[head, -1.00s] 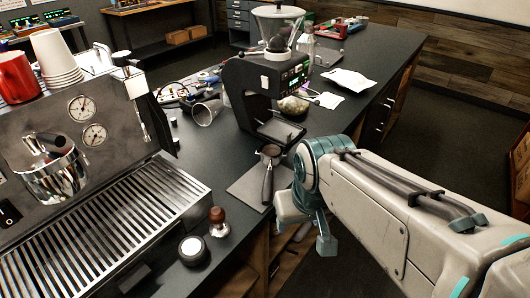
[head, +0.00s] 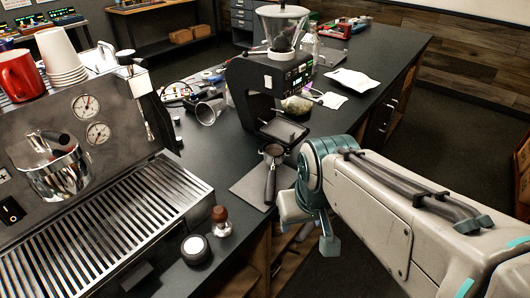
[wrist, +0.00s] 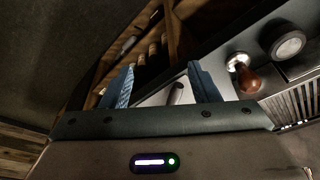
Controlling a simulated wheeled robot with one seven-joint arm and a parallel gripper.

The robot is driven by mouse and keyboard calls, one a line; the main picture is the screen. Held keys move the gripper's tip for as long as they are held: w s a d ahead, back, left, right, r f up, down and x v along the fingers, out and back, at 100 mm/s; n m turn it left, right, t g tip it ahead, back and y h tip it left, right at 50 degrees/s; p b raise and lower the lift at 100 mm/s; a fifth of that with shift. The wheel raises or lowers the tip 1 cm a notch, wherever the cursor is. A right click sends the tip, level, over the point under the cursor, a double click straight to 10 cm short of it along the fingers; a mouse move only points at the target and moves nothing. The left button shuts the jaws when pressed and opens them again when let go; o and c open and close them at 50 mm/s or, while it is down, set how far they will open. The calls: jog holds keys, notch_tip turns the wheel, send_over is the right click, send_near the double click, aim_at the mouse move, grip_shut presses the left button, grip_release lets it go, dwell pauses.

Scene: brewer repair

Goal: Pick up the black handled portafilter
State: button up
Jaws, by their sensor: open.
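The black handled portafilter (head: 271,172) lies on a grey mat (head: 250,186) near the counter's edge, its round head toward the grinder and its handle pointing toward the front edge. My gripper (wrist: 160,85) is open and empty, with two blue fingers spread apart. In the wrist view the end of the portafilter's handle (wrist: 176,93) shows between the fingers, over the light mat, and the rest is hidden by my gripper's body. In the head view my arm's end is just right of the portafilter, beyond the counter's edge, and appears apart from it.
An espresso machine (head: 90,130) with a slatted drip tray stands at the left. A wooden-handled tamper (head: 220,222) and a round black-and-white piece (head: 195,249) sit on the counter in front. A black grinder (head: 265,90) stands behind the mat. Open shelves are below the counter.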

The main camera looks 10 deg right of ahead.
jog(key=w+a+r+m+h+b, duration=0.1)
jog(key=w+a+m+h+b, duration=0.15)
jog(key=w, duration=0.75)
jog(key=h+b, duration=0.1)
send_near(270, 177)
jog(key=shift+m+t, duration=0.3)
jog(key=shift+m, duration=0.15)
jog(key=x, duration=0.3)
jog(key=s+x, duration=0.1)
jog(key=x, duration=0.1)
jog(key=shift+d+f, duration=0.1)
jog(key=shift+w+p+x, duration=0.2)
jog(key=shift+p+x, duration=0.15)
jog(key=shift+x, duration=2.25)
grip_shut()
